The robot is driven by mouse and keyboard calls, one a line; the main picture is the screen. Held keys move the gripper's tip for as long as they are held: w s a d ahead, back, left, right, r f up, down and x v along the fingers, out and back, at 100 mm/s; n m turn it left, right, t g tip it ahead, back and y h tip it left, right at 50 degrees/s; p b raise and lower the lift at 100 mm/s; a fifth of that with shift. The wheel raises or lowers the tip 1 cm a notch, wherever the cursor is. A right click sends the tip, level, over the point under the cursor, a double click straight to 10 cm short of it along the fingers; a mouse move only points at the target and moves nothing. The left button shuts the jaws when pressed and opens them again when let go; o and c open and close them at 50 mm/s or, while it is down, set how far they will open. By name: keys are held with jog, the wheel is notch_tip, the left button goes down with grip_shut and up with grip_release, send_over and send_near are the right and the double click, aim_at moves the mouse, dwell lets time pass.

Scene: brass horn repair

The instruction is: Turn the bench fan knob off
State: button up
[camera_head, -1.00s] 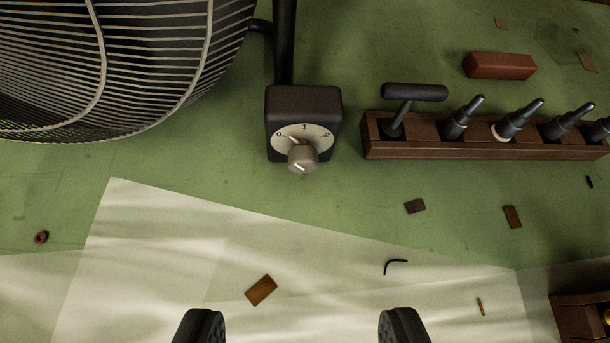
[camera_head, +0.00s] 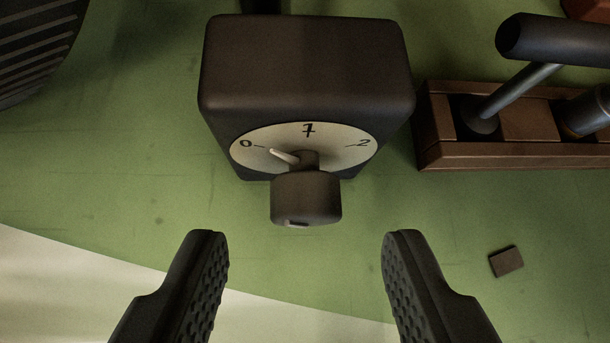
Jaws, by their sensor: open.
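The fan's dark control box (camera_head: 306,65) stands at the upper middle of the view. Its pale dial (camera_head: 355,155) carries the marks 0, 1 and 2 from left to right. A light pointer on the dial slants up and left, toward the 0 side. The dark round knob (camera_head: 306,197) sticks out from the dial toward me. My gripper (camera_head: 305,245) is open and empty. Its two ridged fingers lie left and right below the knob in the picture, apart from it. Part of the fan's wire cage (camera_head: 35,45) shows at the upper left.
A wooden tool rack (camera_head: 530,135) with a T-handled tool (camera_head: 555,38) stands close to the right of the box. A small brown chip (camera_head: 506,261) lies at lower right on the green bench top. A pale sheet or lit patch covers the lower left.

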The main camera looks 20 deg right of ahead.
jog(key=shift+x, duration=1.15)
jog(key=shift+c, duration=0.5)
jog(key=c, duration=0.9)
jog(key=shift+a+f+n+h, duration=0.15)
jog(key=shift+n+h, duration=0.25)
jog(key=shift+h, duration=0.4)
jog(key=shift+a+n+h, duration=0.15)
jog(key=shift+n+h, duration=0.45)
jog(key=shift+h, duration=0.5)
jog(key=o, duration=1)
